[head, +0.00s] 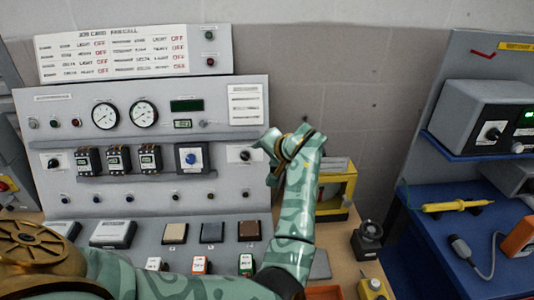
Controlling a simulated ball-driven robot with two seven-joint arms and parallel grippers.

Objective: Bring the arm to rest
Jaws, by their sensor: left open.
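My left arm (295,225) comes in from the lower left, bends at the elbow and rises in front of the bench. My left gripper (271,146) is at its upper end, beside the right edge of the grey control panel (225,105). It is open and I see nothing held in it. Its fingertips are small and partly turned away, close in the picture to a black knob on the panel. Whether they touch the panel I cannot tell. My right gripper is not in view.
A yellow-framed box (337,190) stands behind my forearm. A blue shelf unit (440,225) on the right holds a grey instrument (480,118) and a yellow probe (457,206). Bare wall fills the middle gap.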

